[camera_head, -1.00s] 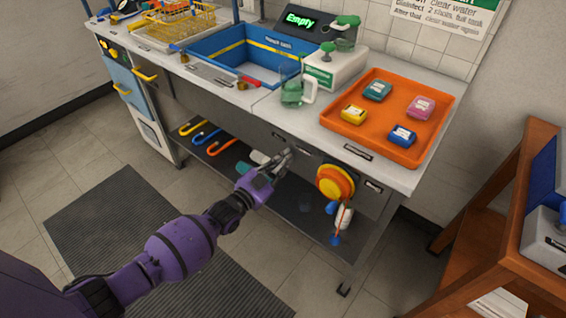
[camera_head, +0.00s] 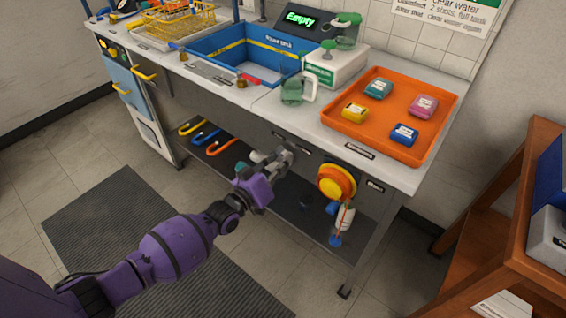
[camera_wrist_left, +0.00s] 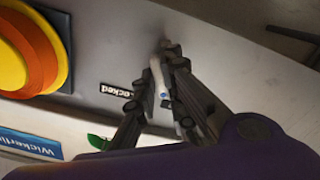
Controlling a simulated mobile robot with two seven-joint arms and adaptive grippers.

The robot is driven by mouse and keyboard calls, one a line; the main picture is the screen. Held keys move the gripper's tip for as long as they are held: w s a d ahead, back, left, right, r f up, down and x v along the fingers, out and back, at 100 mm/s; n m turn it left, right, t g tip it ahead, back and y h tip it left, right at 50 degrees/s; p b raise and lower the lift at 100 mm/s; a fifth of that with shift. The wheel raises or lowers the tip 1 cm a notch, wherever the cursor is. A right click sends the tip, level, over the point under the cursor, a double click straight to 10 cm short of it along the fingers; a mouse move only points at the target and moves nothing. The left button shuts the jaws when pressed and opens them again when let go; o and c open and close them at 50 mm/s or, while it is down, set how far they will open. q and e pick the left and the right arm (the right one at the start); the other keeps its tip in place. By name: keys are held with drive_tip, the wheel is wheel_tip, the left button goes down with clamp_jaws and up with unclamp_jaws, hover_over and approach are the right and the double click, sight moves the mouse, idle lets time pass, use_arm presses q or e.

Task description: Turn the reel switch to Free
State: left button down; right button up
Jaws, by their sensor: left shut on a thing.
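My left gripper (camera_head: 288,153) reaches the front panel of the bench, left of the yellow and orange reel (camera_head: 337,183). In the left wrist view its fingers (camera_wrist_left: 157,82) are shut on a pale lever, the reel switch (camera_wrist_left: 156,72), standing out from the panel. A dark label reading "Locked" (camera_wrist_left: 117,89) is beside the fingers. The reel also shows in the left wrist view (camera_wrist_left: 40,50). The fingers hide part of the switch, and no "Free" label can be read. My right gripper is out of view.
An orange tray (camera_head: 443,110) with several small colored packs lies on the bench top above. A blue rinse tank (camera_head: 205,47) and a clear green jug (camera_head: 292,92) stand further left. A wooden shelf (camera_head: 510,215) stands at right.

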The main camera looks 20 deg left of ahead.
use_arm(q)
drive_tip(key=shift+n+b, duration=0.3)
drive_tip(key=shift+n, duration=1.3)
drive_tip(key=c, duration=1.8)
unclamp_jaws()
drive_tip(key=v, duration=1.2)
drive_tip(key=shift+r, duration=0.1)
